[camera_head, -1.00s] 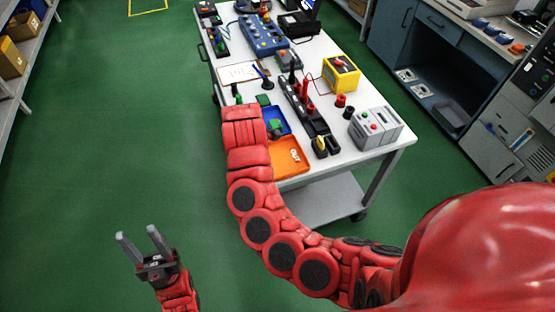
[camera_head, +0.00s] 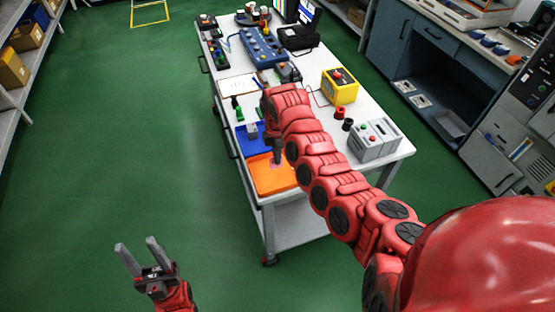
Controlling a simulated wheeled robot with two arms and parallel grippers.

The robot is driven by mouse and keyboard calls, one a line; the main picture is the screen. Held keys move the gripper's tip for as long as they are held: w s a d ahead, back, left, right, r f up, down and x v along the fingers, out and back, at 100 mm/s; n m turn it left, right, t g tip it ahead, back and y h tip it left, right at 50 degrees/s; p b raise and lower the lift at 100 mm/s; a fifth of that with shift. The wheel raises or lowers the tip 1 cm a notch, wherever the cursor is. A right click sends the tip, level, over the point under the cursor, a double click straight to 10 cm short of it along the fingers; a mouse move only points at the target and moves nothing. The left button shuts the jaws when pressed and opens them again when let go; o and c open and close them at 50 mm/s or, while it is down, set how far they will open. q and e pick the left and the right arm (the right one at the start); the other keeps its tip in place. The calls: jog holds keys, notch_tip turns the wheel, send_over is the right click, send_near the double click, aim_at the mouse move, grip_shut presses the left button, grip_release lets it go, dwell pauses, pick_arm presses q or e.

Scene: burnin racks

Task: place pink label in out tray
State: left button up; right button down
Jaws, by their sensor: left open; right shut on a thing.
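My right gripper (camera_head: 277,153) points down over the orange tray (camera_head: 272,182) at the near end of the white cart. It is shut on the pink label (camera_head: 274,166), a small pinkish patch at its fingertips. The label is inside the tray's outline; I cannot tell whether it touches the tray floor. The blue tray (camera_head: 243,143) lies just behind the orange one, with a small grey item in it. My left gripper (camera_head: 137,256) is open and empty, low over the green floor, well left of the cart.
On the cart (camera_head: 307,97) are a grey box with coloured buttons (camera_head: 374,140), a yellow box (camera_head: 340,87), a blue device (camera_head: 262,47) and a white sheet (camera_head: 237,86). My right arm hides the middle of the cart. The floor to the left is clear.

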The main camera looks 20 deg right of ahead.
jog(key=shift+w+d, duration=0.2)
jog(key=shift+w, duration=0.05)
jog(key=shift+f+p, duration=0.35)
jog(key=shift+p, duration=0.05)
notch_tip(320, 180, down, 2)
jog(key=shift+s+a+p, duration=0.1)
jog(key=shift+s+p, duration=0.05)
jog(key=shift+p, duration=0.3)
jog(key=shift+f, duration=0.45)
jog(key=shift+f, duration=0.15)
jog(key=c, duration=1)
grip_release()
